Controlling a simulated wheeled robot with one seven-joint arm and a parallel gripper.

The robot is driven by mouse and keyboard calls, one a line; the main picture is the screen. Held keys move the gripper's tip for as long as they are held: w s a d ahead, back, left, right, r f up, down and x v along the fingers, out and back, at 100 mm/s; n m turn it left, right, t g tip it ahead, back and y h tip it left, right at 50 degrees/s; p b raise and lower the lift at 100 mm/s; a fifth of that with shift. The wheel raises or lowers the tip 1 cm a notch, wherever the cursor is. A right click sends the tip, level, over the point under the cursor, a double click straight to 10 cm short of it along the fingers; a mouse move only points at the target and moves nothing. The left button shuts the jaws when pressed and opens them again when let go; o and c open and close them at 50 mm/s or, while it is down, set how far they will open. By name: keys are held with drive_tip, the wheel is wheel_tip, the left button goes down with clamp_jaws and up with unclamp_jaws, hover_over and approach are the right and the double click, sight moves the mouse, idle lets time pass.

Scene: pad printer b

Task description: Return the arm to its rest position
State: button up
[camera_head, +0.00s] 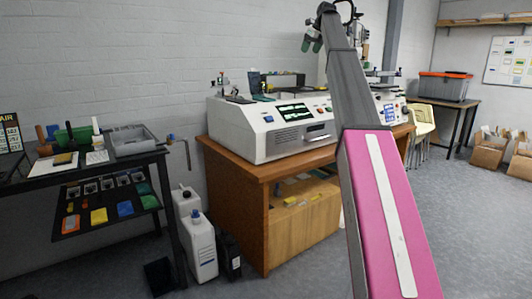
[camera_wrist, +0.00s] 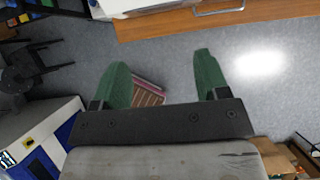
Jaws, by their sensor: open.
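My arm (camera_head: 378,190) rises in front of the bench in the head view, with a pink lower link and a dark grey upper link. My gripper (camera_head: 313,42) is high up at the top of the picture, beside the upper end of the arm. In the wrist view my gripper (camera_wrist: 162,75) has two green fingers spread well apart, with nothing between them but a view of the floor. It is open and empty.
A pad printer (camera_head: 270,128) stands on a wooden bench (camera_head: 265,172). A dark table (camera_head: 90,168) with trays is at the left, with white jugs (camera_head: 200,245) on the floor beside it. Cardboard boxes (camera_head: 488,152) stand at the right. Grey floor (camera_head: 470,235) is clear at right front.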

drive_tip(key=s+a+f+n+g+h, duration=0.1)
drive_tip(key=s+f+n, duration=0.35)
drive_tip(key=f, duration=1.25)
drive_tip(key=s+f+n, duration=0.4)
drive_tip(key=s+f, duration=0.2)
drive_tip(key=f, duration=1)
drive_tip(key=s+a+f+n+g+h, duration=0.1)
drive_tip(key=s+f+n, duration=0.45)
drive_tip(key=f, duration=1.15)
drive_tip(key=s+f+n+g, duration=0.1)
drive_tip(key=s+f+n, duration=0.6)
drive_tip(key=s+f, duration=0.7)
drive_tip(key=s+f+n+g+h, duration=0.1)
drive_tip(key=s+f+n, duration=0.6)
drive_tip(key=s+f, duration=0.7)
drive_tip(key=s, duration=0.7)
drive_tip(key=shift+f+n+g+h, duration=0.2)
drive_tip(key=shift+n+g+h, duration=0.1)
drive_tip(key=shift+n+g, duration=0.1)
